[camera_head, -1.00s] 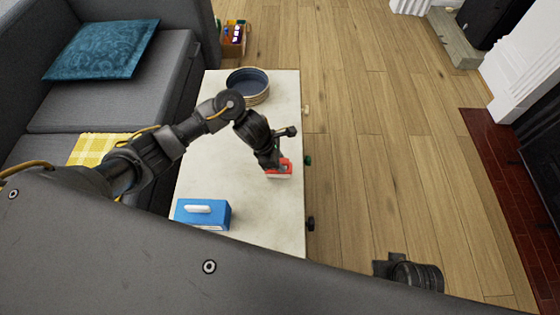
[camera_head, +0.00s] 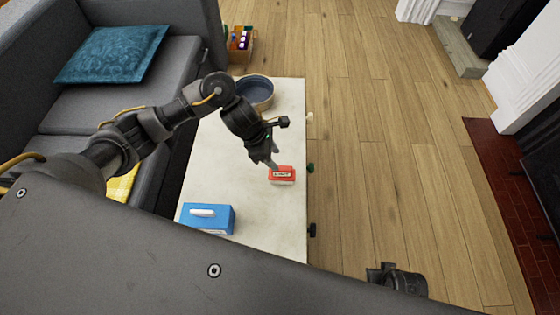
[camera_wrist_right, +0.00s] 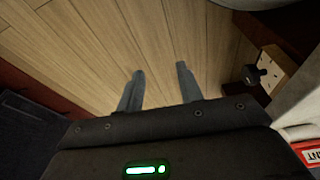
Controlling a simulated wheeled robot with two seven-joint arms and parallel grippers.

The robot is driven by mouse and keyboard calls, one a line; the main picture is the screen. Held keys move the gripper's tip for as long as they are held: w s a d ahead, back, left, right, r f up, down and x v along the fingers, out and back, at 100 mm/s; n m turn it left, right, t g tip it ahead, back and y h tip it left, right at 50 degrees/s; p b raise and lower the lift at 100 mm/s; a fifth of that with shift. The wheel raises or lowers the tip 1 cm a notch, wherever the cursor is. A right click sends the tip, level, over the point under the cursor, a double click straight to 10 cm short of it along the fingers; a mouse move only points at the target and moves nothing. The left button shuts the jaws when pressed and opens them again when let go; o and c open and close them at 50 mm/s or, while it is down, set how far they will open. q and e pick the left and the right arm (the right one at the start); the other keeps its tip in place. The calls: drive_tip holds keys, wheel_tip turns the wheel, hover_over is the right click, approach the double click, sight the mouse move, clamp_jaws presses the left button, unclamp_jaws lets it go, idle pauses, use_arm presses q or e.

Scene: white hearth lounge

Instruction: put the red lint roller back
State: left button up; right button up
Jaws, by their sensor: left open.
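A red block-shaped item with a white label (camera_head: 282,174) lies on the pale table (camera_head: 240,180), close to its right edge. I cannot tell whether it is the lint roller itself or a box for it. In the right wrist view its red labelled side (camera_wrist_right: 312,152) shows at the right edge. My left gripper (camera_head: 271,162) is open and empty, just above and behind the red item, slightly to its left. My right gripper (camera_wrist_right: 160,72) is open and empty over the floor; in the head view part of its arm shows right of the table.
A blue box with a white top piece (camera_head: 208,217) stands at the table's near left. A round dark-blue basket (camera_head: 254,92) is at the far end. A grey sofa (camera_head: 80,110) borders the left. Wood floor lies clear right.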

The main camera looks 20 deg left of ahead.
use_arm(q)
drive_tip(key=v, duration=0.3)
drive_tip(key=shift+a+r, duration=0.15)
drive_tip(key=shift+r, duration=0.1)
use_arm(e)
wheel_tip(320, 180, down, 2)
drive_tip(key=shift+s, duration=0.15)
use_arm(q)
drive_tip(key=shift+r+p, duration=0.1)
drive_tip(key=shift+p, duration=0.25)
